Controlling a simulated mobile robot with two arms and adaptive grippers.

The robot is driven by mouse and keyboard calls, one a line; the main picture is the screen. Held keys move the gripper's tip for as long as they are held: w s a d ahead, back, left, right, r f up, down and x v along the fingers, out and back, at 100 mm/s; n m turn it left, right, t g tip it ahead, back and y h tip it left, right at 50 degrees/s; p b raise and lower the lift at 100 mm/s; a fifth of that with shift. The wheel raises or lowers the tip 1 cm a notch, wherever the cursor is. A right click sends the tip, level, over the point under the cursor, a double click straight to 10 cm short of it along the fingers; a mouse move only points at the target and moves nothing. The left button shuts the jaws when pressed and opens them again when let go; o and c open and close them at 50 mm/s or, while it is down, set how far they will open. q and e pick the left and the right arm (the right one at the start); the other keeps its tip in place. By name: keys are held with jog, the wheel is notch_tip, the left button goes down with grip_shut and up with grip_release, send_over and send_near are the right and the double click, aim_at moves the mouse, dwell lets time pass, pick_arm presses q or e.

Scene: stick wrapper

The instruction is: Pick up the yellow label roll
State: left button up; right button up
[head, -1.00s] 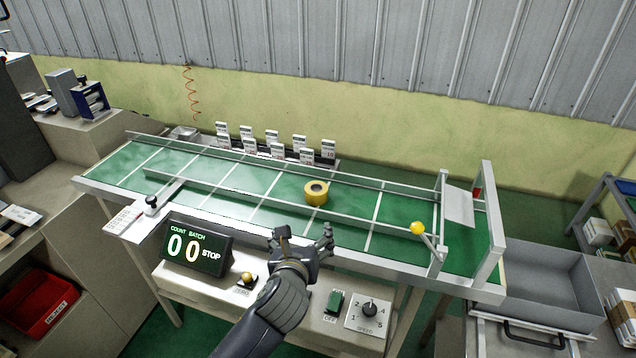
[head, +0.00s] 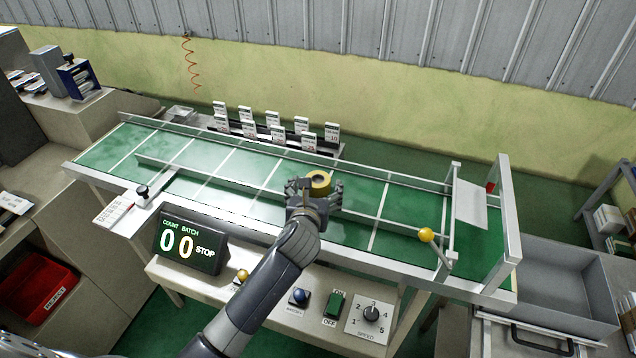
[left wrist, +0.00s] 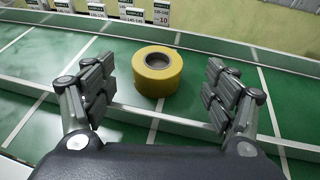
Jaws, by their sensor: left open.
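The yellow label roll (head: 319,180) lies flat on the green conveyor belt, its hollow core facing up. In the left wrist view the roll (left wrist: 157,72) sits ahead of my left gripper, roughly centred between the fingers and a little beyond them. My left gripper (head: 315,190) is open and empty, low over the near side of the belt, and covers the front part of the roll in the head view. In the left wrist view the gripper (left wrist: 158,95) has its fingers spread wide on either side. My right gripper is not in view.
A thin metal guide rail (left wrist: 130,113) runs along the belt on the near side of the roll. Several white cards (head: 272,130) stand behind the far rail. A yellow ball-topped lever (head: 426,235) stands to the right, and the counter display (head: 188,243) to the left.

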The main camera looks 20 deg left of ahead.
aim_at(318, 179)
pick_arm(q)
jog(key=x, duration=0.3)
jog(key=shift+w+a, duration=0.1)
jog(key=shift+a, duration=0.1)
jog(key=shift+w+f+p, duration=0.2)
jog(key=shift+w+p, duration=0.05)
jog(key=shift+p, duration=0.05)
jog(key=shift+w, duration=0.15)
jog(key=shift+c, duration=1.1)
jog(key=c, duration=0.9)
jog(key=shift+c, duration=0.3)
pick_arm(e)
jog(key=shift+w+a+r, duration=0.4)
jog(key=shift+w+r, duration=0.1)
